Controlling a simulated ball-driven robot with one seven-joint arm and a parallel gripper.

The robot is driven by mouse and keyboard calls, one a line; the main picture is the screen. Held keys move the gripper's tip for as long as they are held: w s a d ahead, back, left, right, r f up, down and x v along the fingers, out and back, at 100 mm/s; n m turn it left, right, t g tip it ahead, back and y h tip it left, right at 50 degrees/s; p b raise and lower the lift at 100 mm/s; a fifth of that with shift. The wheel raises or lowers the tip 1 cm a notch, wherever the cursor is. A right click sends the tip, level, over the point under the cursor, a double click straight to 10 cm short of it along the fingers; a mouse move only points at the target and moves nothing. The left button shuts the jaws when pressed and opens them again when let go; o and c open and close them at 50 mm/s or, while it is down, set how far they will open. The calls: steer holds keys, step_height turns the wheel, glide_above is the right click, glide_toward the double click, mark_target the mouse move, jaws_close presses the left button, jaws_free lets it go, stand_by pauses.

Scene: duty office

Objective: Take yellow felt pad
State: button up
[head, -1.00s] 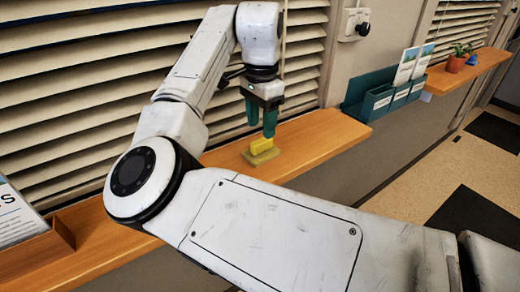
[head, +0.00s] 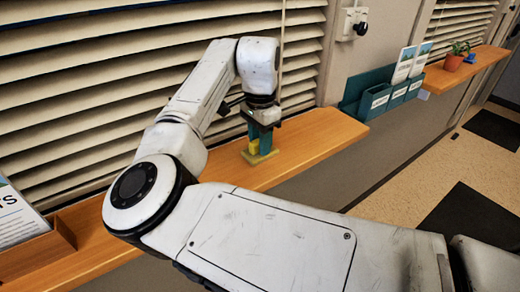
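The yellow felt pad (head: 254,147) stands on a flat olive-yellow base (head: 262,158) on the wooden sill below the blinds. My gripper (head: 260,142) points down at the pad, with its teal fingers low over the base. The near finger stands at the pad's right side and covers part of it. The other finger is mostly hidden behind the pad and near finger. I cannot tell whether the fingers touch the pad.
The wooden sill (head: 315,140) is clear to the right of the pad. A teal leaflet holder (head: 378,98) hangs on the wall beyond it. A potted plant (head: 455,60) stands on a farther shelf. Blinds rise close behind the sill.

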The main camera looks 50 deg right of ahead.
jaws_close()
steer(key=shift+r, duration=0.15)
